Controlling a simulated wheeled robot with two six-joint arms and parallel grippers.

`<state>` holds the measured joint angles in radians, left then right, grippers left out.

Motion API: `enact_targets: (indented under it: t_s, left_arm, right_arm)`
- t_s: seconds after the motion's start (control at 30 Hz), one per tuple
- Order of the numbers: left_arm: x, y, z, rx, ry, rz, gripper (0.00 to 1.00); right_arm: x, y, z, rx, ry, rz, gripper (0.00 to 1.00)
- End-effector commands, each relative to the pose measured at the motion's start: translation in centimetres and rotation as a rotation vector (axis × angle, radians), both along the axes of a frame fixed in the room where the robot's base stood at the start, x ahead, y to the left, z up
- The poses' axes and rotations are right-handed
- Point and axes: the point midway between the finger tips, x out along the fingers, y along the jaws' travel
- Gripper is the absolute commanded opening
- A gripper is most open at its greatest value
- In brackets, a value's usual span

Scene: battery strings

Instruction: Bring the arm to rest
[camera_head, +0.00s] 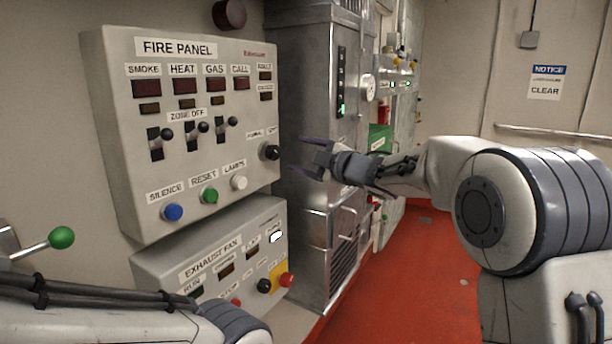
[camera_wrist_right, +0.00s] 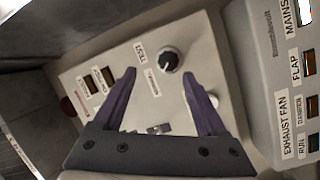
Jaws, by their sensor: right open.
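My right gripper (camera_head: 308,157) is open and empty in the head view. In that view it overlaps the grey metal cabinet, to the right of the fire panel (camera_head: 104,130). In the right wrist view my open fingers (camera_wrist_right: 159,74) point toward the fire panel's face (camera_wrist_right: 185,50). The black knob (camera_wrist_right: 169,60) near the TEST label shows between and beyond the fingertips. I see no contact with the panel. My left arm shows along the bottom left of the head view; its gripper is out of view.
The exhaust fan panel (camera_head: 160,262) sits below the fire panel. A lever with a green ball (camera_head: 61,237) is at the left. The grey metal cabinet (camera_head: 300,85) stands behind my right gripper. Open red floor (camera_head: 415,285) lies to the right.

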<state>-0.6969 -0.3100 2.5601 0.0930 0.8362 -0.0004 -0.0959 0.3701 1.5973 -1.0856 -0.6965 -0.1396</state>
Motion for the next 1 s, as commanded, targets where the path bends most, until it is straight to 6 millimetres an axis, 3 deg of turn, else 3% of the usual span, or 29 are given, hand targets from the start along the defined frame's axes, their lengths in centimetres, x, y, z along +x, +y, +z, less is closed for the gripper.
enact_targets:
  t_s: [0.07,0.17,0.4,0.53,0.7,0.83,1.0]
  left_arm:
    - [0.0,0.0,0.6,0.0,0.0,0.0,0.0]
    - [0.0,0.0,1.0,0.0,0.0,0.0,0.0]
    - [0.0,0.0,1.8,0.0,0.0,0.0,0.0]
    - [0.0,0.0,2.1,0.0,0.0,0.0,0.0]
    - [0.0,0.0,2.4,0.0,0.0,0.0,0.0]
    - [0.0,0.0,2.5,0.0,0.0,0.0,0.0]
    - [0.0,0.0,2.6,0.0,0.0,0.0,0.0]
  right_arm:
    - [-2.4,1.1,-1.0,0.066,0.161,-0.127,0.74]
    - [-6.5,1.1,-4.7,0.121,0.401,-0.289,0.74]
    - [-21.5,-0.4,-15.3,0.11,0.969,-0.574,0.74]
    - [-30.4,-1.7,-19.5,0.047,1.227,-0.678,0.74]
    - [-40.3,-3.5,-22.7,-0.054,1.487,-0.773,0.74]
    - [-44.8,-4.5,-23.6,-0.11,1.602,-0.814,0.74]
    - [-46.4,-4.9,-23.9,-0.134,1.647,-0.831,0.74]
